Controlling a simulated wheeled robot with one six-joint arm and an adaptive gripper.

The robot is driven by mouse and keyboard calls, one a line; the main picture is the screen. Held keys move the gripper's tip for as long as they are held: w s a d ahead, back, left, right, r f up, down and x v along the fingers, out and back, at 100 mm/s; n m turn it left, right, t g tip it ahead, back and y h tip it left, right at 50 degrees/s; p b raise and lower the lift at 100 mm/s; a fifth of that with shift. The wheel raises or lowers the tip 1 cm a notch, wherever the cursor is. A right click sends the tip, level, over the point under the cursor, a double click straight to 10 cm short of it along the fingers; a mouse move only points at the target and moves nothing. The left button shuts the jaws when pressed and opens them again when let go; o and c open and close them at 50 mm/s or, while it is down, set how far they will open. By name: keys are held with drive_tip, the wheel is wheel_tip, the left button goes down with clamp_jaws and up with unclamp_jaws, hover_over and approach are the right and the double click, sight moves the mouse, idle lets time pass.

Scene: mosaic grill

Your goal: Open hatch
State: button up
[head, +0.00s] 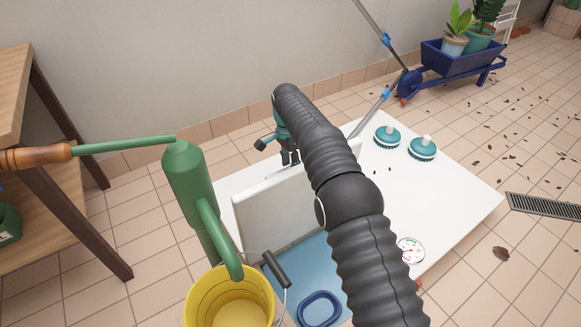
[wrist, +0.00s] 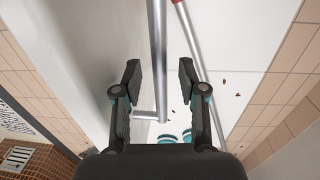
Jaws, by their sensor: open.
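The hatch (head: 275,207) is a pale panel standing raised, steeply tilted, on the white unit (head: 465,195). A blue recess (head: 308,262) lies open in front of it. My gripper (head: 290,160) is at the far side of the raised panel, partly hidden by my arm. In the wrist view my gripper (wrist: 159,80) is open, with its fingers apart. A silver bar (wrist: 158,50), which looks like the hatch handle, runs between them in the picture. I cannot tell whether either finger touches it. A pale panel face (wrist: 75,50) fills the left of that view.
Teal brushes (head: 387,136) and a gauge (head: 410,250) sit on the unit. A wooden table (head: 20,90) is far left. A plant cart (head: 460,62) stands behind right.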

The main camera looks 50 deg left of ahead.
drive_tip(key=r, duration=0.5)
drive_tip(key=shift+a+r, duration=0.2)
drive_tip(key=shift+r, duration=0.2)
